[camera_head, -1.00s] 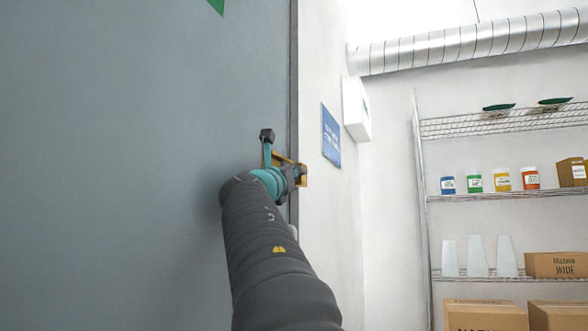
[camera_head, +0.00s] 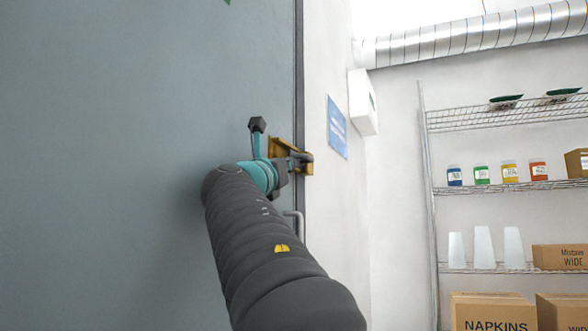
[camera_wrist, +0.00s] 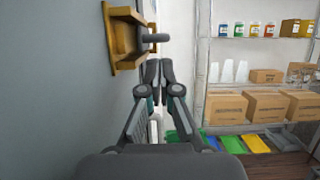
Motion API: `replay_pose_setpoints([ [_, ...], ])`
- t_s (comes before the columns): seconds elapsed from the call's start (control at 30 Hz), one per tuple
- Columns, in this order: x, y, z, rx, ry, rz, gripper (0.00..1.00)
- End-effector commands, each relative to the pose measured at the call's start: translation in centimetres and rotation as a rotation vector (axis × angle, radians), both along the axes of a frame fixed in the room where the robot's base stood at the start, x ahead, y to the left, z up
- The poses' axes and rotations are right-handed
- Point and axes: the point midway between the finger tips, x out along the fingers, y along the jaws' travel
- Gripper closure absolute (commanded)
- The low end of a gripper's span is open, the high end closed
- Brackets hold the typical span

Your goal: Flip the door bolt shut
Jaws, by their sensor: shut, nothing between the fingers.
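The brass door bolt (camera_head: 277,147) is mounted at the right edge of the grey door (camera_head: 130,150). In the wrist view the bolt (camera_wrist: 122,38) is at the upper left, with a short dark bar (camera_wrist: 155,38) sticking out to the right. My gripper (camera_wrist: 154,66) is shut and empty, its fingertips just below the bar in that picture; I cannot tell whether they touch it. In the head view my gripper (camera_head: 302,158) overlaps the bolt's right part and hides some of it.
A door handle (camera_head: 297,222) sits below the bolt. To the right are a white wall with a blue sign (camera_head: 337,127), and a wire shelf (camera_head: 505,186) with jars, cups and boxes. Room between door and shelf looks free.

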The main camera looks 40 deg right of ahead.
Motion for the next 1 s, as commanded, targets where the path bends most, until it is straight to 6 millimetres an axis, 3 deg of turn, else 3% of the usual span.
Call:
replay_pose_setpoints([
  [0.2,-1.8,3.6,-1.7,0.000,0.000,0.004,1.00],
  [0.4,-2.7,5.3,-2.4,0.000,0.000,0.002,1.00],
  [1.0,-3.0,5.7,-2.5,0.000,0.000,0.000,1.00],
])
